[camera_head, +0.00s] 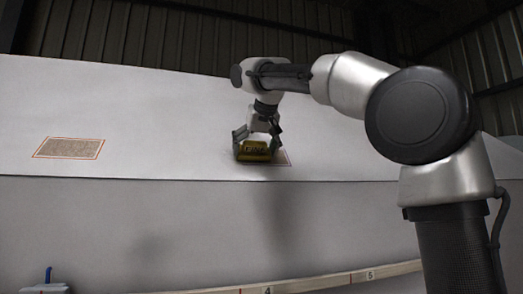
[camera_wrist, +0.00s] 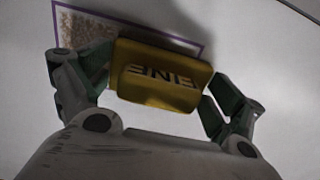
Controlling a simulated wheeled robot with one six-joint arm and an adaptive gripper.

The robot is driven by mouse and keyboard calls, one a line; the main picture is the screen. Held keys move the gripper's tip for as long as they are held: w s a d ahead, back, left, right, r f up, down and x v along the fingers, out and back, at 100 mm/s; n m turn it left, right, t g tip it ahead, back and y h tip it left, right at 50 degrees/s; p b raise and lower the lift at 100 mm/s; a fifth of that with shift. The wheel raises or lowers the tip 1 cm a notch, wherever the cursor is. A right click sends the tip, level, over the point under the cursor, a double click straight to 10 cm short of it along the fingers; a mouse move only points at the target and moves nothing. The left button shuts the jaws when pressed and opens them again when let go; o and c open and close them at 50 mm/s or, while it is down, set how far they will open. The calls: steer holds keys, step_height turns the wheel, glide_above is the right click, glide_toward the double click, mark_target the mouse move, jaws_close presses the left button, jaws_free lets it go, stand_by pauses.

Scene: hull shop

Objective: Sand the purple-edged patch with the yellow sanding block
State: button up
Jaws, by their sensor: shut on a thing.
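My gripper (camera_head: 256,145) is shut on the yellow sanding block (camera_head: 254,151), holding it by its two sides. In the wrist view the block (camera_wrist: 162,74) shows the word FINE, with a finger at each side. The purple-edged patch (camera_wrist: 78,32) lies on the pale hull, its rough brown surface showing at the upper left. The block covers much of the patch's lower right part. In the head view only the patch's right corner (camera_head: 282,158) shows beside the block. I cannot tell whether the block touches the patch.
An orange-edged patch (camera_head: 69,148) lies on the hull (camera_head: 170,130) at the left. A numbered strip (camera_head: 310,284) runs along the bottom. A blue-handled thing (camera_head: 48,274) stands at the lower left. The hull between the two patches is clear.

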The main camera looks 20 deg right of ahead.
mark_target(245, 142)
steer(key=shift+a, duration=1.75)
steer(key=shift+d, duration=7.5)
steer(key=shift+a, duration=7.55)
steer(key=shift+o, duration=0.7)
steer(key=shift+c, duration=0.7)
steer(key=shift+s+r, duration=0.1)
steer(key=shift+s+r, duration=0.3)
steer(key=shift+s, duration=0.05)
steer(key=shift+v, duration=2.5)
